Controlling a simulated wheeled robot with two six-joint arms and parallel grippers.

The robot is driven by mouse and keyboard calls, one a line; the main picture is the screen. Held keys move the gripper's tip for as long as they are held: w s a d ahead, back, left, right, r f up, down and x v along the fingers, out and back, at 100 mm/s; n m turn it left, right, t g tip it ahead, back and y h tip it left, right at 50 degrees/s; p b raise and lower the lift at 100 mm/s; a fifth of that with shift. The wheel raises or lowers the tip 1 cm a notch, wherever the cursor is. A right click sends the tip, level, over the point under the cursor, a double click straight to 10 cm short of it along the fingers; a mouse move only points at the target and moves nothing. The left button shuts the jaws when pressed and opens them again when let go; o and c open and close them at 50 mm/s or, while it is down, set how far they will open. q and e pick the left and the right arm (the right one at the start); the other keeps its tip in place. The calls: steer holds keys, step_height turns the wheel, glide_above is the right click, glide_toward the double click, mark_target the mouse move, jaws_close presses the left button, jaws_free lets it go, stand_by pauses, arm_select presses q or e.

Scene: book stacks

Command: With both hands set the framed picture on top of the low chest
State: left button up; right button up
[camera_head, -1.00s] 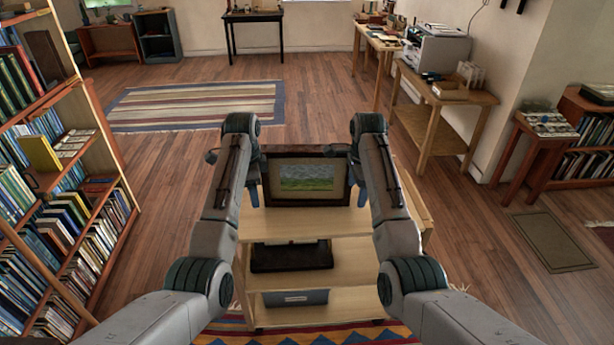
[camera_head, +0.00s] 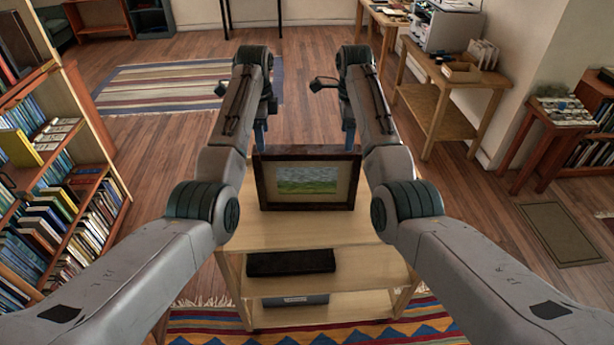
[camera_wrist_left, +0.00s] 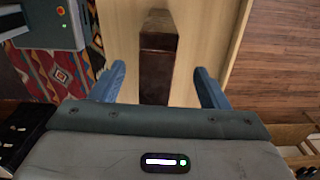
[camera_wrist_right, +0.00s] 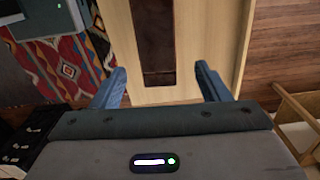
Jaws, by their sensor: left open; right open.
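The framed picture (camera_head: 308,187), dark-framed with a green landscape, stands upright on top of a light wooden low unit (camera_head: 300,233) with open shelves. I cannot tell for sure that this unit is the low chest. My left gripper (camera_head: 262,135) and right gripper (camera_head: 348,133) are open and empty, above and behind the frame's two upper corners in the head view. In the left wrist view the frame's dark top edge (camera_wrist_left: 158,70) lies between and beyond the open fingers. In the right wrist view its end (camera_wrist_right: 155,55) lies just beyond the fingers.
A black box (camera_head: 290,262) and a grey box (camera_head: 296,300) sit on the unit's shelves. A patterned rug (camera_head: 310,327) lies under it. A tall bookcase (camera_head: 60,190) stands at left, a printer table (camera_head: 450,80) at right. The floor behind is largely clear.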

mark_target(288, 177)
arm_select(q)
steer(key=shift+s+r, duration=0.15)
steer(key=shift+s, duration=0.25)
arm_select(e)
steer(key=shift+s+r, duration=0.15)
steer(key=shift+s, duration=0.25)
arm_select(q)
step_height(288, 177, down, 11)
steer(key=shift+w, duration=0.25)
arm_select(e)
step_height(288, 177, down, 11)
steer(key=shift+w, duration=0.25)
arm_select(q)
steer(key=shift+c, duration=0.9)
arm_select(e)
steer(key=shift+c, duration=0.9)
arm_select(q)
steer(key=shift+r, duration=0.1)
steer(key=c, duration=1.3)
arm_select(e)
steer(key=shift+r, duration=0.1)
steer(key=c, duration=1.3)
